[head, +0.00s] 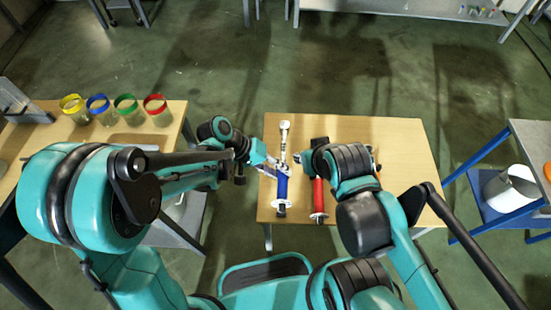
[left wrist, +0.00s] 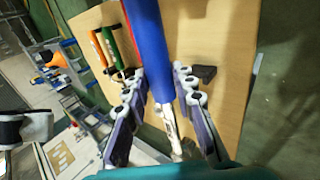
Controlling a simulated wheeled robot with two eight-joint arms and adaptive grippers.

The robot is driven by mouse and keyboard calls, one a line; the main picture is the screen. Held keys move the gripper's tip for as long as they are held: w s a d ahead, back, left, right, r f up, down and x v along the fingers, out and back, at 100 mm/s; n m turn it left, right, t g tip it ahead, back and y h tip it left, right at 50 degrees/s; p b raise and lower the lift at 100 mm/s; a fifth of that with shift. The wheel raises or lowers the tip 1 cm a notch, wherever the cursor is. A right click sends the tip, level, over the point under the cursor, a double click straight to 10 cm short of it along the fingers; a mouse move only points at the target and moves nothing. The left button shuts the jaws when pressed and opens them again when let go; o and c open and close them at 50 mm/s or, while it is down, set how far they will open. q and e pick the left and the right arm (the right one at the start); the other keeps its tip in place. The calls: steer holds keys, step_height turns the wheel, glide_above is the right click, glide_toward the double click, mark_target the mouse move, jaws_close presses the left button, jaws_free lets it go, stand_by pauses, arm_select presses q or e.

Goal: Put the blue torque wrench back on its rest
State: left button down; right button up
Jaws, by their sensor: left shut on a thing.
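The blue torque wrench (head: 282,187) has a blue handle and a silver shaft and head, the head pointing to the far side of the wooden table. My left gripper (head: 271,168) is shut on it near where the handle meets the shaft. In the left wrist view, the blue handle (left wrist: 151,45) runs up from between the fingers of the left gripper (left wrist: 164,105). I cannot tell whether the wrench touches its rest; black support pieces (head: 281,205) show by the handle's near end. My right arm is over the table; its fingers are not clearly visible.
A red-handled wrench (head: 318,197) lies close to the right of the blue one, and orange (left wrist: 98,48) and green (left wrist: 110,42) handles lie beyond. The wooden table (head: 405,165) is bare at right. Colored-rim jars (head: 126,107) stand on the left table.

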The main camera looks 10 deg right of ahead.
arm_select(q)
steer(key=shift+w, duration=0.1)
steer(key=shift+s+r, duration=0.15)
steer(key=shift+s, duration=0.1)
steer(key=shift+f+b, duration=0.5)
steer(key=shift+b, duration=0.05)
step_height(320, 180, down, 5)
steer(key=b, duration=0.4)
steer(key=shift+b, duration=0.3)
steer(key=shift+f, duration=0.1)
stand_by(0.7)
